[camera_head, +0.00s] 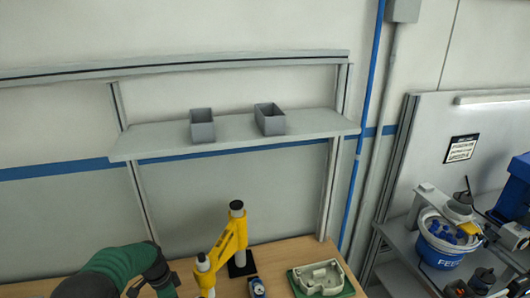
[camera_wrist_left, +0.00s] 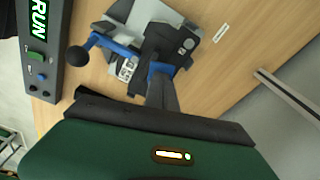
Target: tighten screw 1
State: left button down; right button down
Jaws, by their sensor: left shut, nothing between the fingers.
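A pale grey housing (camera_head: 320,277) sits in a green fixture (camera_head: 347,288) at the front of the wooden bench. No screw can be made out on it. A yellow jointed tool arm (camera_head: 233,237) with black ends stands to its left. My green left arm comes in at the lower left, left of the tool arm, with its dark wrist low in the picture. In the left wrist view my left gripper (camera_wrist_left: 162,75) is shut, with nothing seen in it. It overlaps a grey and black device with a blue lever (camera_wrist_left: 118,45). My right gripper is not in view.
A shelf (camera_head: 235,130) with two grey bins stands behind. A bucket of blue parts (camera_head: 440,252) is at the right. A RUN control box (camera_wrist_left: 38,60) shows in the left wrist view.

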pick_arm(q)
jog(key=shift+f, duration=0.25)
dwell(0.4)
jog(key=shift+s, duration=0.15)
dwell(0.4)
jog(key=shift+f+b, duration=0.3)
jog(key=shift+b, duration=0.05)
dwell(0.5)
jog(key=shift+r, duration=0.15)
jog(key=shift+f, duration=0.3)
jog(key=shift+r, duration=0.1)
